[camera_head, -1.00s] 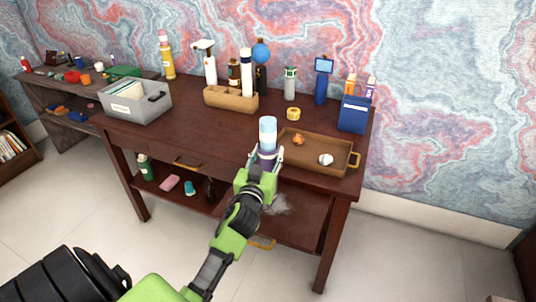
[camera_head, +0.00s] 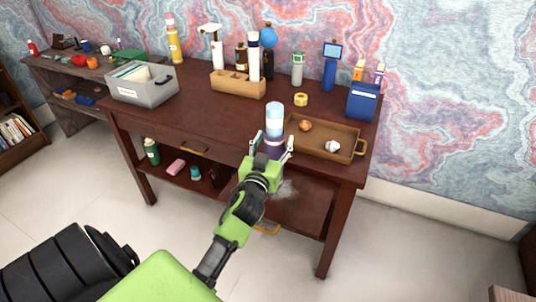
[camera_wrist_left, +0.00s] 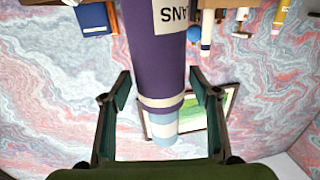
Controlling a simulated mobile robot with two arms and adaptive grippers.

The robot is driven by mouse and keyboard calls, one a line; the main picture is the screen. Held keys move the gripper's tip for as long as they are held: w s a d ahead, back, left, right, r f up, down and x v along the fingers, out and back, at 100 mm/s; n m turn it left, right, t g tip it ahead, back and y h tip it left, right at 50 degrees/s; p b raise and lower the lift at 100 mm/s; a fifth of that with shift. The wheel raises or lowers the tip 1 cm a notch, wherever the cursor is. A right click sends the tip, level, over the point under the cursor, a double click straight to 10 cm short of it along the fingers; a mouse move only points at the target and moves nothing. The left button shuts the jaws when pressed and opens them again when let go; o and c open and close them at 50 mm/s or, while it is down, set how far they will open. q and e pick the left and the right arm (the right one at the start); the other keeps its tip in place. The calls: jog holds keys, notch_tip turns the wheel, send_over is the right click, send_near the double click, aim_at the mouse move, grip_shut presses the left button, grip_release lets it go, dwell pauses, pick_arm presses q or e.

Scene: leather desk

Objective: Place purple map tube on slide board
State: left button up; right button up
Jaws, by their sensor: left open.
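The purple map tube (camera_head: 272,142) stands upright at the front edge of the dark desk, left of the brown tray. Its top is light blue and white. In the left wrist view the purple tube (camera_wrist_left: 157,55) shows a white label with black letters, and its pale end lies between my fingers. My left gripper (camera_head: 273,146) is open, with one finger on each side of the tube. In the wrist view both fingers stand apart from it. I cannot tell for certain which thing is the slide board. My right gripper is not in view.
A brown tray (camera_head: 351,149) with yellow handles holds two small items right of the tube. A yellow tape roll (camera_head: 301,99), a wooden caddy (camera_head: 238,90) with bottles, a grey file box (camera_head: 150,92) and a blue box (camera_head: 363,107) stand farther back. The desk's left front is clear.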

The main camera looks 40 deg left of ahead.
pick_arm(q)
jog(key=b+v, duration=0.1)
jog(key=v, duration=1)
